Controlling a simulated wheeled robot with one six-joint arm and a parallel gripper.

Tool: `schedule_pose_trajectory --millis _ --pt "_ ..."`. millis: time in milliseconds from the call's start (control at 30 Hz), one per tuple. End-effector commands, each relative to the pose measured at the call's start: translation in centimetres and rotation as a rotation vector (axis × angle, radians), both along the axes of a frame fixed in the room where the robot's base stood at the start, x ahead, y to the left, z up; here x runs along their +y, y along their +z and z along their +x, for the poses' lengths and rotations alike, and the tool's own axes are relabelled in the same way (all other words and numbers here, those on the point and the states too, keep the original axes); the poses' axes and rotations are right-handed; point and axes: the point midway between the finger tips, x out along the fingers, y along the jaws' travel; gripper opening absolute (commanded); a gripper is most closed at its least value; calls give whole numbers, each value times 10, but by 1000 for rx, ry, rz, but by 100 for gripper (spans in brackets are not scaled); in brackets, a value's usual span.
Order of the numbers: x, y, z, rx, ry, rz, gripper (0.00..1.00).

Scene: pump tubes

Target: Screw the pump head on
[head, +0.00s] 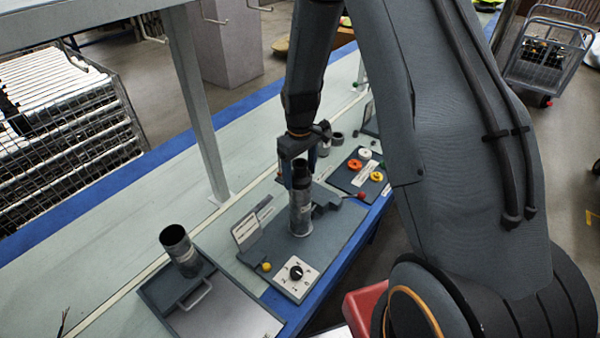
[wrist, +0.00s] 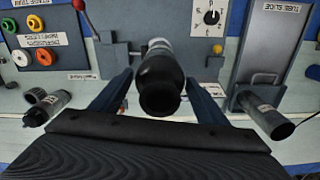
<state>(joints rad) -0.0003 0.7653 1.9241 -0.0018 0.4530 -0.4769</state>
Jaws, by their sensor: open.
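A grey pump tube (head: 300,215) stands upright in the fixture on the dark base plate (head: 270,242). A black pump head (head: 300,172) sits at the tube's top; I cannot tell whether it is threaded on. The wrist view looks along the tube (wrist: 158,47), with the black head (wrist: 160,85) nearest the camera. My gripper (head: 299,167) is at the head's height. In the wrist view its two blue fingers (wrist: 158,80) are open on either side of the head, with gaps showing on both sides.
A dial (head: 296,271) and a yellow button (head: 266,267) are at the plate's front. A board with coloured buttons (head: 358,177) and small cylinders (wrist: 48,103) are on the other side. A red-knobbed lever (head: 361,195) is close by.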

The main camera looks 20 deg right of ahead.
Motion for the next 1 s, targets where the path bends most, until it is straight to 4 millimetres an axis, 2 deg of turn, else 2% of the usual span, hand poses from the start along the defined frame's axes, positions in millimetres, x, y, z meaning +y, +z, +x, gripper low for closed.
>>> schedule_pose_trajectory --millis 233,467,700,867,1000 --pt "0 0 0 0 231 0 68" --pt "0 0 0 0 356 0 68" --pt "0 0 0 0 588 0 68" --pt "0 0 0 0 654 0 68" --pt "0 0 0 0 791 0 68"
